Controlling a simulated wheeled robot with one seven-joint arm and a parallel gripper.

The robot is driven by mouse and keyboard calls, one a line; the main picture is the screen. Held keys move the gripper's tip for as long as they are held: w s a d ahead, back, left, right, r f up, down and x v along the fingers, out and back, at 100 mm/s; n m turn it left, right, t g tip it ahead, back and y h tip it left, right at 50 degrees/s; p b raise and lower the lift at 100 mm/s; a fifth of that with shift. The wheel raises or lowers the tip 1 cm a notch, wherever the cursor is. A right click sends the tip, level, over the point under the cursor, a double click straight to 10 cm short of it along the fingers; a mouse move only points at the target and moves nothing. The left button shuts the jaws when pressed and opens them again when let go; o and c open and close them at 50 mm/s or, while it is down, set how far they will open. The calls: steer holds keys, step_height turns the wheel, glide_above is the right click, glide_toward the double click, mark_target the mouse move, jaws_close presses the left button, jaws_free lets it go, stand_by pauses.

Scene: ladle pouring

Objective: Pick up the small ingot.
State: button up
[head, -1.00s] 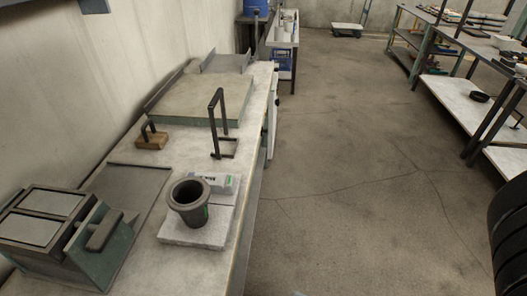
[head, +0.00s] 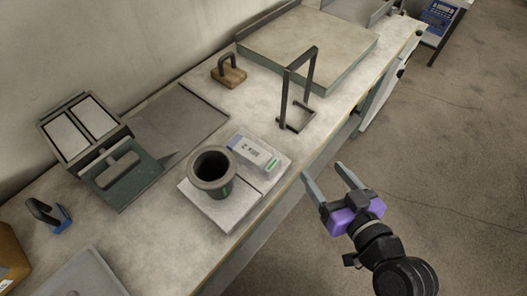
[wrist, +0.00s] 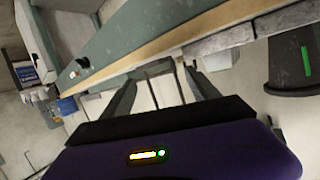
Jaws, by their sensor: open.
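My gripper (head: 323,169), with a purple body, is open and empty. It is off the bench's front edge, to the right of the block and apart from it.
A dark upright frame (head: 300,85) stands behind the block near the bench edge. A wooden block with a handle (head: 229,76), a green-and-grey box (head: 85,140) and a flat dark plate (head: 180,125) lie farther left.

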steer(key=w+a+r+n+y, duration=0.2)
steer(key=w+a+r+y, duration=0.15)
steer(key=w+r, duration=0.2)
steer(key=n+g+y, duration=0.2)
steer(key=n+g, duration=0.3)
glide_toward(255, 153)
steer(key=w, duration=0.1)
steer(key=w+a, duration=0.1)
steer(key=w, duration=0.1)
steer(key=shift+a+f, duration=0.15)
steer(key=shift+f, duration=0.15)
steer(key=shift+s+a+f+n+g, duration=0.2)
steer(key=shift+s+n+g, duration=0.05)
steer(key=shift+n+g, duration=0.15)
steer(key=shift+a+f, duration=0.15)
steer(key=shift+a, duration=0.1)
steer(key=shift+p+x, duration=0.75)
steer(key=shift+x, duration=2.9)
steer(key=shift+s+a+r, duration=0.15)
steer(key=shift+r, duration=0.05)
jaws_close()
